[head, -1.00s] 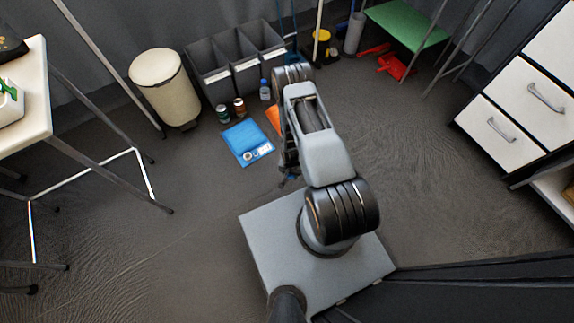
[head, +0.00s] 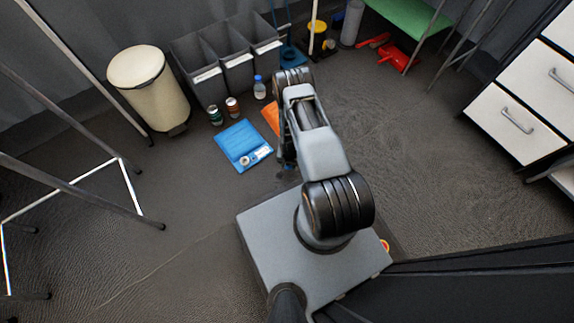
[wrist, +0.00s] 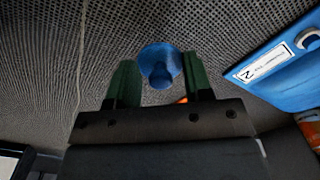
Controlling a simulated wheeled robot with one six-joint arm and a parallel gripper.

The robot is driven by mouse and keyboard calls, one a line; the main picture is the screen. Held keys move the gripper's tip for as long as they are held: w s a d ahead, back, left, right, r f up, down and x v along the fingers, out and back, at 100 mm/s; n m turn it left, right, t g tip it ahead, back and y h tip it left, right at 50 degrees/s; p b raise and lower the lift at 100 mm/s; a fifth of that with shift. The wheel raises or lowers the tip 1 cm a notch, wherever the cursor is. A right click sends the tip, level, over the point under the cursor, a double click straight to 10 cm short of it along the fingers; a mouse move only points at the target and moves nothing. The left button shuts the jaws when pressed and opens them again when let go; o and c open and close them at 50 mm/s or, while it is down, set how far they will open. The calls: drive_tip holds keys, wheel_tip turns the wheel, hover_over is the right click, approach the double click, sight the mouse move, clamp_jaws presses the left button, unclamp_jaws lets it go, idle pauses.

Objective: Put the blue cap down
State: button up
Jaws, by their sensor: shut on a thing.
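The blue cap (wrist: 160,66) shows in the wrist view between the two green fingers of my gripper (wrist: 156,84). My gripper is shut on it, with dark floor beyond. In the head view my gripper (head: 286,164) is low in front of my base, partly hidden by my arm, and the cap is too small to make out clearly there.
Behind are an orange mat (head: 270,115), two cans, a bottle (head: 259,88), grey bins (head: 208,78) and a cream trash bin (head: 150,85).

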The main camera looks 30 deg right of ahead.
drive_tip(key=shift+w+d+f+b, duration=0.1)
drive_tip(key=shift+w+f+b, duration=0.15)
drive_tip(key=shift+f+b, duration=0.2)
drive_tip(key=shift+w+f+b, duration=0.15)
drive_tip(key=shift+f+b, duration=0.6)
drive_tip(key=shift+f, duration=0.85)
drive_tip(key=o, duration=0.9)
